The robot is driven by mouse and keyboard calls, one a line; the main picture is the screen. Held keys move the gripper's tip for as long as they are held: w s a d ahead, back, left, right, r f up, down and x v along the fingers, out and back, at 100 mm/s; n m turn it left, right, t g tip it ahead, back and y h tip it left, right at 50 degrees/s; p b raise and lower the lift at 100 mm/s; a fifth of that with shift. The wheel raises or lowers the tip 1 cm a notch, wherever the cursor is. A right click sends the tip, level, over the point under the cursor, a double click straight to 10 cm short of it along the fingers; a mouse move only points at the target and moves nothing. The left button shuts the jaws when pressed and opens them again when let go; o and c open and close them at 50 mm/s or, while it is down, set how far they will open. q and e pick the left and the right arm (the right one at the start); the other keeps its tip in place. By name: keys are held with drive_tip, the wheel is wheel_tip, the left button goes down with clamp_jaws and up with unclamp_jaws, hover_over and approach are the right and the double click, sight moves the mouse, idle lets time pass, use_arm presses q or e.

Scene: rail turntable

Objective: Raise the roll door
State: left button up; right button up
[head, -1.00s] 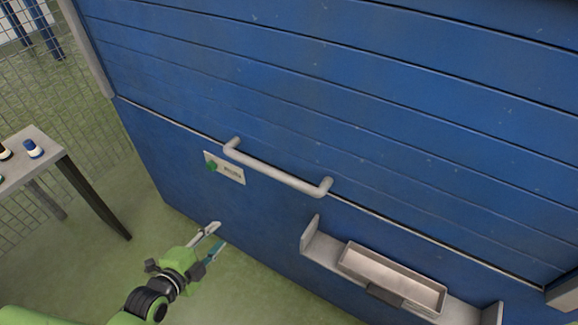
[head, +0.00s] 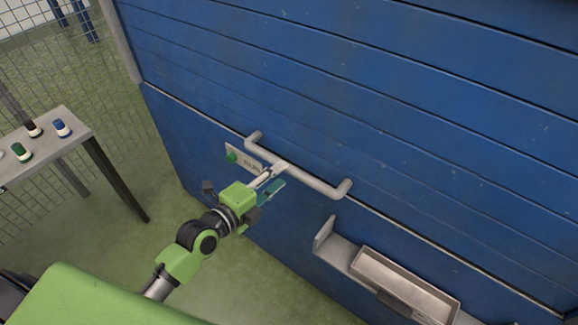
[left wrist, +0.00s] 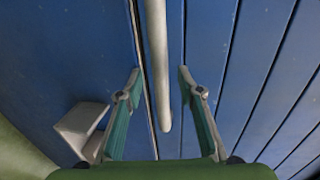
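The blue slatted roll door (head: 400,110) is down, with its lower edge against the blue panel below. A light grey bar handle (head: 318,186) runs along its lower part; it also shows in the left wrist view (left wrist: 156,45). My left gripper (head: 272,182) is at the handle, left of its middle in the head view. In the left wrist view its two fingers (left wrist: 159,78) are spread, one on each side of the bar, with a gap on both sides. My right gripper is not in view.
A grey shelf bracket (head: 335,247) holding a metal tray (head: 405,280) sticks out below right. A table (head: 70,140) with small bottles stands left, before a mesh fence.

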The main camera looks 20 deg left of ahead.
sight(286, 171)
use_arm(q)
drive_tip(key=shift+x, duration=2.6)
clamp_jaws()
